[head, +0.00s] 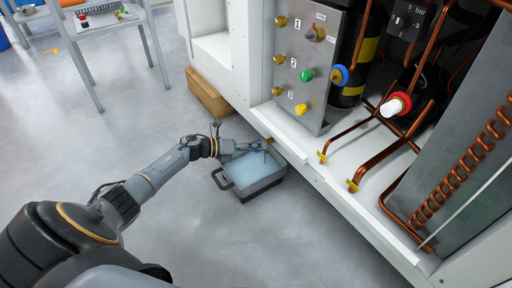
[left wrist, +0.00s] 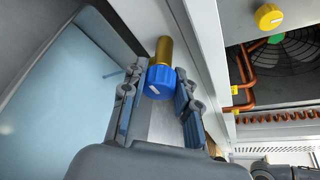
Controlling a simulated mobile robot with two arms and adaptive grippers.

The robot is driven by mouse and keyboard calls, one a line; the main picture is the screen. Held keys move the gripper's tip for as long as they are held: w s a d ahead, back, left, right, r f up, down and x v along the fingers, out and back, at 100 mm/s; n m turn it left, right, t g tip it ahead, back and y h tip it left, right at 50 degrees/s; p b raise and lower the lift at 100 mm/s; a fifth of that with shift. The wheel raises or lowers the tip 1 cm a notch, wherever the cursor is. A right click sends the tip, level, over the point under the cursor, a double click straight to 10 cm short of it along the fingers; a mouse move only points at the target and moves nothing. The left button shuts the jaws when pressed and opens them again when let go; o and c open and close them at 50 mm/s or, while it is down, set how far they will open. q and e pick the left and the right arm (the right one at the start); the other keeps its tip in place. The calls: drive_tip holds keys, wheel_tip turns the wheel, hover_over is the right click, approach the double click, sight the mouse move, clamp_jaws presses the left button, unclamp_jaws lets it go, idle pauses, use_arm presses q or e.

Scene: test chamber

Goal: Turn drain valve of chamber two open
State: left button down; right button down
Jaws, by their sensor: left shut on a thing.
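A blue valve knob (left wrist: 160,82) with a white mark sits on a brass stem (left wrist: 164,50) at the cabinet's lower edge. In the left wrist view it lies between the two fingers of my left gripper (left wrist: 157,100), which is shut on it. In the head view my left gripper (head: 240,148) reaches low to the cabinet front, over a grey tray (head: 250,190) of pale blue liquid. The knob is mostly hidden there, with a bit of brass stem (head: 268,141) showing. My right gripper is not in view.
A metal panel (head: 312,80) above carries brass, green and yellow knobs beside printed numbers. A blue wheel (head: 340,75), a red-and-white valve (head: 396,105) and copper pipes (head: 350,135) fill the open cabinet. A wooden block (head: 208,93) lies by the cabinet. Open floor surrounds my arm.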

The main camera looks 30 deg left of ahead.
use_arm(q)
drive_tip(key=c, duration=1)
unclamp_jaws()
drive_tip(key=v, duration=1.2)
